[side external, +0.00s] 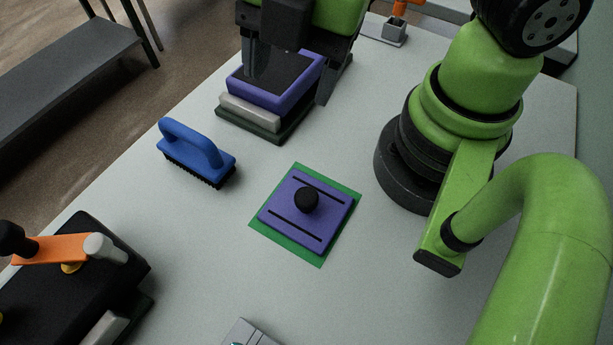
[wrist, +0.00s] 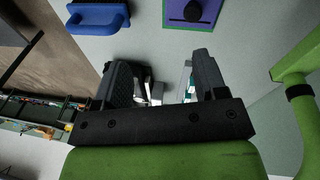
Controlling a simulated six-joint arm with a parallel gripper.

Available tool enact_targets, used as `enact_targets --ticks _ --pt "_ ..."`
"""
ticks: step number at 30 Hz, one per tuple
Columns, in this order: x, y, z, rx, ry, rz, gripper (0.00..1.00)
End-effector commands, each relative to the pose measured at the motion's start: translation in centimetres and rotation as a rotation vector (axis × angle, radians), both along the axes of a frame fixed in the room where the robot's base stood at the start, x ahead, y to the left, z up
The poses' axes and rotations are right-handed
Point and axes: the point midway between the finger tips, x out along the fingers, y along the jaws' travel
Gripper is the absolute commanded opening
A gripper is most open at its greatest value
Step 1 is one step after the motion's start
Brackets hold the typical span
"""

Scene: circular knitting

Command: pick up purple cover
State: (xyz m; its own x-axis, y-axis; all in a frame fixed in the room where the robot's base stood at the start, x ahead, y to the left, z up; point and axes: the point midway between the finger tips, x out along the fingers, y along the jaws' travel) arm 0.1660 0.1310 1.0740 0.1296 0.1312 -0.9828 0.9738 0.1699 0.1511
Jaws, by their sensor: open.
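The purple cover (side external: 288,217) is a flat square plate with two dark slots and a black knob (side external: 306,200) in its middle. It lies flat on a green square (side external: 262,227) on the table. Its near part shows at the top of the wrist view (wrist: 207,10). My gripper (side external: 293,84) is at the back of the table, at a purple-rimmed box, well apart from the cover. In the wrist view its two dark fingers (wrist: 166,82) are spread, with no cover between them.
The purple-rimmed box (side external: 264,103) sits on a light and dark green stack (side external: 246,123). A blue brush (side external: 196,150) stands left of the cover. A black machine with an orange crank (side external: 55,248) is front left. The table around the cover is clear.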

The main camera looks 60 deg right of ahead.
Motion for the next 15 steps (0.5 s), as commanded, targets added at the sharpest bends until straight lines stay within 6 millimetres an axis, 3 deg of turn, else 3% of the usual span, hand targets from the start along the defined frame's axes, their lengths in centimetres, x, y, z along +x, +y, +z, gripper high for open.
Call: enact_targets --ticks 1,3,6,10,15 --pt "-0.9 1.0 -1.8 -0.055 0.022 0.203 0.66" --pt "-1.8 2.0 -3.6 -0.106 0.034 0.451 0.66" --pt "-3.0 2.9 -5.6 -0.153 0.051 0.71 0.66" --pt "-3.8 3.3 -6.9 -0.179 0.06 0.887 0.66" --pt "-4.0 3.3 -8.6 -0.187 0.067 0.923 0.66"
